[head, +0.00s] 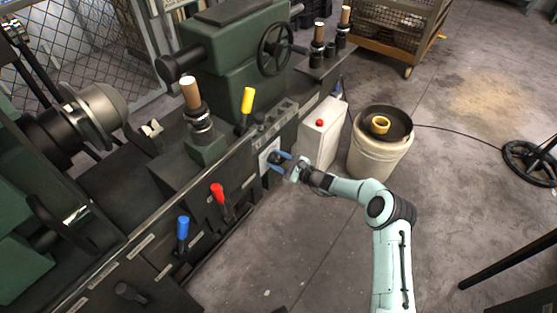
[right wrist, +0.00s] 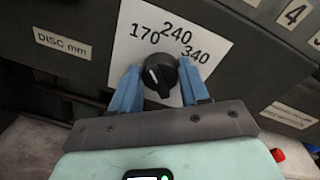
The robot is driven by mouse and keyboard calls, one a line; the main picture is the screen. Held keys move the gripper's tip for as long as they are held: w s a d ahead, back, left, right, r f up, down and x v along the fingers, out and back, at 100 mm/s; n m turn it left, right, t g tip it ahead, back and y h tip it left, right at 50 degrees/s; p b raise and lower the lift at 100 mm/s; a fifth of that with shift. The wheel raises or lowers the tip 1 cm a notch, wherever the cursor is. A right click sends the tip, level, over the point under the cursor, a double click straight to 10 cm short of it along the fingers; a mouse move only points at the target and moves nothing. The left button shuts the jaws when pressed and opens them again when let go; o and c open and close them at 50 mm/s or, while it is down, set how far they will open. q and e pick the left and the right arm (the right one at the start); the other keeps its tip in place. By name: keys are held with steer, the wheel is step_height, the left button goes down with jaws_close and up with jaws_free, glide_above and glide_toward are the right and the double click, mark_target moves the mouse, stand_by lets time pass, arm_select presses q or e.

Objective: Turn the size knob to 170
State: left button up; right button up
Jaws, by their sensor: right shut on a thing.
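The size knob (right wrist: 162,74) is a black round knob with a white pointer mark, on a white plate (right wrist: 205,50) printed 170, 240 and 340. The mark is on the left part of its face and leans up and left, roughly towards the 170 side. In the head view the plate (head: 266,152) is on the front of the green machine, with the knob partly hidden by my gripper. My right gripper (head: 279,160) has its blue fingers on both sides of the knob, shut on it; its fingers also show in the right wrist view (right wrist: 160,82). My left gripper is out of view.
Blue (head: 183,232), red (head: 219,194) and yellow (head: 247,101) levers stick out from the machine. A white box with a red button (head: 320,123) and a bucket with a dark pan (head: 378,150) stand just right of the plate. The floor in front is open.

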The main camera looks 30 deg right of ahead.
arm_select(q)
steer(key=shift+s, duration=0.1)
arm_select(e)
steer(key=shift+n, duration=0.3)
steer(key=o, duration=1.1)
steer(key=shift+c, duration=0.2)
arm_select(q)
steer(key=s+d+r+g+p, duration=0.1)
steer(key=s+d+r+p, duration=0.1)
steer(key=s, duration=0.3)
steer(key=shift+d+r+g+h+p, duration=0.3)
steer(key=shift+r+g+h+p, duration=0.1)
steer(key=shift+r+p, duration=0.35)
arm_select(e)
steer(key=v, duration=1.3)
steer(key=shift+s, duration=0.25)
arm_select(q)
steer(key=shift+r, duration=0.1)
